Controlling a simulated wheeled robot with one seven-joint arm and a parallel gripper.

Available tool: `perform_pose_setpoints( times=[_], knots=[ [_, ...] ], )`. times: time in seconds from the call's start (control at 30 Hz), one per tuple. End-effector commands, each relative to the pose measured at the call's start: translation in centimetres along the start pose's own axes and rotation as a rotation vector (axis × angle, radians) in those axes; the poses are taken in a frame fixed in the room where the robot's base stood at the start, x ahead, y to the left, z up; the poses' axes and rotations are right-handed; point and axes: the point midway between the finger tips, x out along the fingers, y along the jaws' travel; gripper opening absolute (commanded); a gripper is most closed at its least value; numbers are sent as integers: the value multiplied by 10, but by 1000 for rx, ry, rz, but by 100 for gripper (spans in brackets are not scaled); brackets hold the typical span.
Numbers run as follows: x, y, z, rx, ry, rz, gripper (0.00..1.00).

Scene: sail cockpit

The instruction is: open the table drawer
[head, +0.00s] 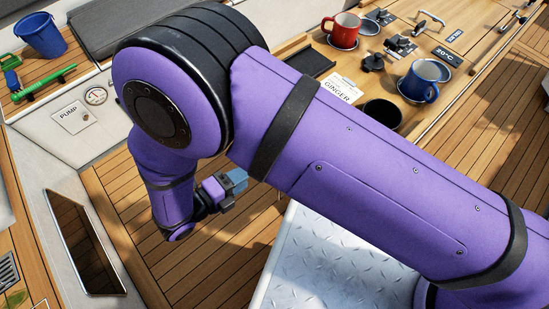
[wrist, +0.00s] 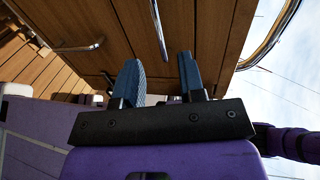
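The wooden table (head: 470,75) stands at the upper right of the head view, partly hidden behind my purple arm. Its drawer front cannot be made out there. In the wrist view a wooden planked face (wrist: 205,35) fills the upper middle. A thin metal bar handle (wrist: 80,47) sits at its left, and another metal bar (wrist: 158,30) runs down towards the gap between my fingers. I cannot tell which one belongs to the drawer. My gripper (wrist: 160,75) is open with two blue fingers apart and nothing between them. In the head view my gripper (head: 235,181) hangs above the deck, left of the table.
The planked deck (head: 195,265) is clear below my gripper.

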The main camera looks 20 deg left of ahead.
Motion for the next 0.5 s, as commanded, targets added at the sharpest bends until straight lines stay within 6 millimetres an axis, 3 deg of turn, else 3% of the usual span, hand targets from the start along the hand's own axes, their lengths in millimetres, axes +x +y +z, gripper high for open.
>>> perform_pose_setpoints(
  times=[0.23, 0.5],
  knots=[
    [11, 5, -2, -14, -9, -10, 37],
    [57, 4, -2, -15, -8, -9, 37]
  ],
)
